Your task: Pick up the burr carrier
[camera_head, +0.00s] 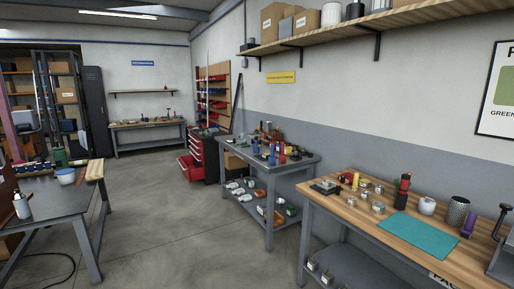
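I cannot tell which item is the burr carrier. Several small metallic parts, one of them here (378,207), stand on the wooden workbench (345,213) at the right. A red and black upright item (402,191) stands beside them, behind the teal mat (420,236). More small items, too small to name, crowd the grey table (305,163) in the middle. Neither of my grippers shows in the head view.
A dark table (62,205) stands at the left. A red tool cabinet (197,160) is at the back. The floor (165,220) between is clear.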

